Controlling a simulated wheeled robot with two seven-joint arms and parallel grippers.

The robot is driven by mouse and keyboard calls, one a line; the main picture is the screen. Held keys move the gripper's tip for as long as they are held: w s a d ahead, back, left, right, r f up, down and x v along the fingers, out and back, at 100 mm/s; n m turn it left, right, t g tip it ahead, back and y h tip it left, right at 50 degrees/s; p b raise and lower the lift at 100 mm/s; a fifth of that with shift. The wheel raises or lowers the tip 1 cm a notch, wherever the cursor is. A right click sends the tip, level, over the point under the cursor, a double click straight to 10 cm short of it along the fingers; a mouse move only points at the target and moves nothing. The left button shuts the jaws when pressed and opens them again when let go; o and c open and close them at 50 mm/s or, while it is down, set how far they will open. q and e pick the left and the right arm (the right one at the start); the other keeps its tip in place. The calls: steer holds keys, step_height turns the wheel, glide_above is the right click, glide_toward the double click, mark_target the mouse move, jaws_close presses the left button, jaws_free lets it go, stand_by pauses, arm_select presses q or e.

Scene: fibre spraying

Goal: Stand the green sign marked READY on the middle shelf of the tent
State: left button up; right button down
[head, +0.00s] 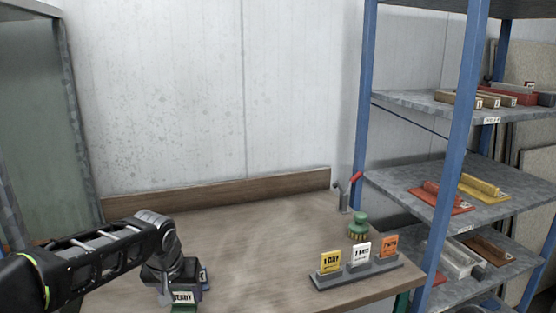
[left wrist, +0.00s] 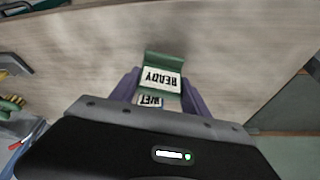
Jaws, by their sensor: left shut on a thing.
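The green sign (head: 183,300) marked READY is at the lower edge of the head view, over the wooden bench. My left gripper (head: 173,283) is shut on it. In the left wrist view the sign (left wrist: 163,75) sits between the two purple fingers, its white label facing the camera upside down. A second label reading WET (left wrist: 150,100) shows just below it, partly hidden by the gripper. I cannot tell whether the READY sign touches the bench. My right gripper is out of view. I cannot make out the tent's middle shelf.
A dark stand (head: 356,274) with yellow, white and orange signs is at the bench's right. A grey-framed panel (head: 68,100) is at left. The bench's middle (head: 245,240) is clear.

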mark_target(188, 310)
arm_select(q)
steer(key=shift+d+f, duration=0.25)
steer(key=shift+d, duration=0.75)
steer(key=shift+s+f, duration=0.3)
steer(key=shift+s, duration=0.65)
steer(key=shift+s+f, duration=0.3)
steer(key=shift+s, duration=0.6)
steer(key=shift+w, duration=0.1)
